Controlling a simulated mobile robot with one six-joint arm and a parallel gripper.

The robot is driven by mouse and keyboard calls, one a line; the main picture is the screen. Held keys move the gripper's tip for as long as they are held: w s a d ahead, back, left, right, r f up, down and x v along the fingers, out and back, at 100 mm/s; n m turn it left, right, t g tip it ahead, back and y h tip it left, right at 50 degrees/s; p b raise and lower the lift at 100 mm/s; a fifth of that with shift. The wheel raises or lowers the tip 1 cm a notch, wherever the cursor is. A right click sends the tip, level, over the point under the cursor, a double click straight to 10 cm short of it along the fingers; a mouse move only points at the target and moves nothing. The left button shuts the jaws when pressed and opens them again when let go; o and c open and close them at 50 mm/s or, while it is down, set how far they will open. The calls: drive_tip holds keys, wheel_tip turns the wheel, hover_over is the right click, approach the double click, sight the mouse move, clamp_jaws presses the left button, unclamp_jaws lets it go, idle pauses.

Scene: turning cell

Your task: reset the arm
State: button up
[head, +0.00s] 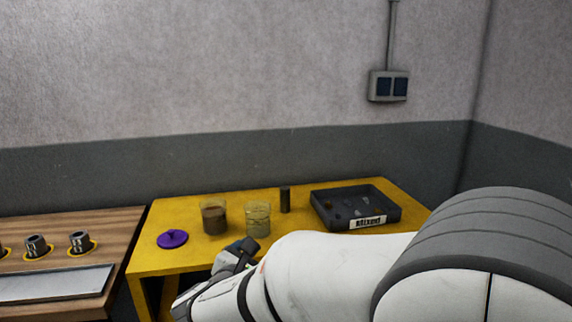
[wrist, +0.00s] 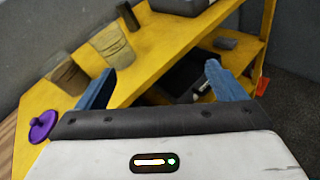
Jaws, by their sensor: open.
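My gripper shows in the wrist view (wrist: 158,88) with its two blue fingers spread wide apart and nothing between them. Past the fingers are the yellow table's edge and its lower shelf. In the head view my white arm reaches in from the right, and my gripper's dark end (head: 236,254) is at the front edge of the yellow table (head: 150,257). The fingertips are mostly hidden there by my arm.
On the yellow table are a purple lid (head: 173,239), a brown-filled beaker (head: 214,218), a paler beaker (head: 258,219), a dark cylinder (head: 285,200) and a labelled dark tray (head: 325,217). A wooden bench (head: 100,222) with dark metal parts stands at left.

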drive_tip(key=s+d+m+g+h+p, duration=0.1)
drive_tip(key=s+d+m+g+p, duration=0.1)
drive_tip(key=s+d+m+g, duration=0.5)
drive_tip(key=d+m+g+h+p, duration=0.15)
drive_tip(key=d+m, duration=0.35)
drive_tip(key=d, duration=0.6)
drive_tip(key=s+d+r+m+g+y+p, duration=0.1)
drive_tip(key=s+m+y+p, duration=0.4)
drive_tip(key=m, duration=1.1)
drive_tip(key=s+d+g+y, duration=0.1)
drive_tip(key=s+g+y, duration=0.1)
drive_tip(key=s, duration=0.4)
drive_tip(key=shift+s+r+m+y, duration=0.25)
drive_tip(key=shift+r+m+y, duration=0.05)
drive_tip(key=shift+r+y, duration=0.15)
